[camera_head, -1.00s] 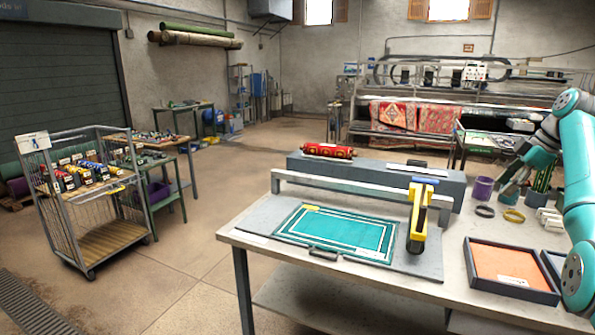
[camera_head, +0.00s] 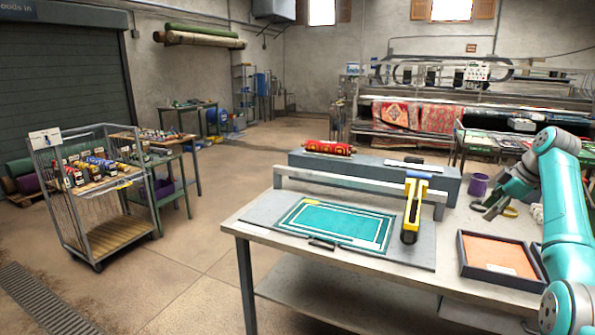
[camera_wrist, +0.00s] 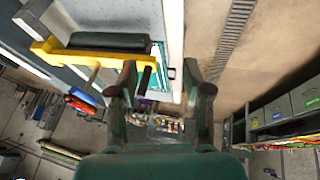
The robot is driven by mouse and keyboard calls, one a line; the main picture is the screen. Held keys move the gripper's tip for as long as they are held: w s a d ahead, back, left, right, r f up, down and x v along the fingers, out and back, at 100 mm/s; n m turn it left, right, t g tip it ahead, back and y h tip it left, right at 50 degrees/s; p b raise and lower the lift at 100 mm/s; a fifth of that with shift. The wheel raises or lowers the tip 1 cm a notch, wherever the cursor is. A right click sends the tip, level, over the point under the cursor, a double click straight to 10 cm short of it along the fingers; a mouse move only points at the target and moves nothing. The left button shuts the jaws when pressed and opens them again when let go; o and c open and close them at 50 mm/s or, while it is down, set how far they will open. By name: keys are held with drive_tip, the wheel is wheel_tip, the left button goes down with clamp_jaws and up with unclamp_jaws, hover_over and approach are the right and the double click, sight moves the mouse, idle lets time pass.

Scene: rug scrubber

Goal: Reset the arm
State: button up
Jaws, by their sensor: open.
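My gripper (camera_head: 494,206) is open and empty above the right part of the worktable (camera_head: 455,275), beside a purple cup (camera_head: 478,184). My teal arm comes in from the right edge. In the wrist view my gripper's two dark green fingers (camera_wrist: 163,92) stand apart with nothing between them. The yellow-handled tool (camera_head: 411,222) stands on the worktable left of my gripper and apart from it. It also shows in the wrist view (camera_wrist: 75,50), left of the fingers.
A teal rug piece (camera_head: 335,226) lies on a grey board. A metal bar and grey block with a red roll (camera_head: 329,147) stand behind it. An orange-lined tray (camera_head: 497,262) sits front right. A wire cart (camera_head: 70,230) stands left, with open floor between.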

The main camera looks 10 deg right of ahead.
drive_tip(key=w+a+f+m+t+h, duration=0.1)
drive_tip(key=a+f, duration=0.3)
drive_tip(key=f, duration=0.7)
drive_tip(key=a+f+m, duration=0.1)
drive_tip(key=a+f, duration=0.4)
drive_tip(key=f, duration=0.5)
drive_tip(key=w+a+f+m+t+h, duration=0.15)
drive_tip(key=a+f, duration=0.25)
drive_tip(key=f, duration=0.7)
drive_tip(key=s+a+f+m+t, duration=0.1)
drive_tip(key=s+a+f+m, duration=0.2)
drive_tip(key=s+a+f, duration=1.25)
drive_tip(key=s+a+f+m+t, duration=0.1)
drive_tip(key=s+a, duration=0.3)
drive_tip(key=s, duration=0.4)
drive_tip(key=s+a+f+m+t+h, duration=0.1)
drive_tip(key=s+a, duration=0.4)
drive_tip(key=s, duration=0.2)
drive_tip(key=s+a+t, duration=0.1)
drive_tip(key=s+a, duration=0.3)
drive_tip(key=s, duration=0.4)
drive_tip(key=s+a+r+m+t, duration=0.1)
drive_tip(key=s+a+r, duration=0.2)
drive_tip(key=s+r, duration=0.7)
drive_tip(key=s+a+r+t+y, duration=0.1)
drive_tip(key=s+a+r+t, duration=0.1)
drive_tip(key=s+r, duration=0.9)
drive_tip(key=shift+s+a+r+m, duration=0.25)
drive_tip(key=shift+a+r+m, duration=0.1)
drive_tip(key=shift+a+r, duration=0.25)
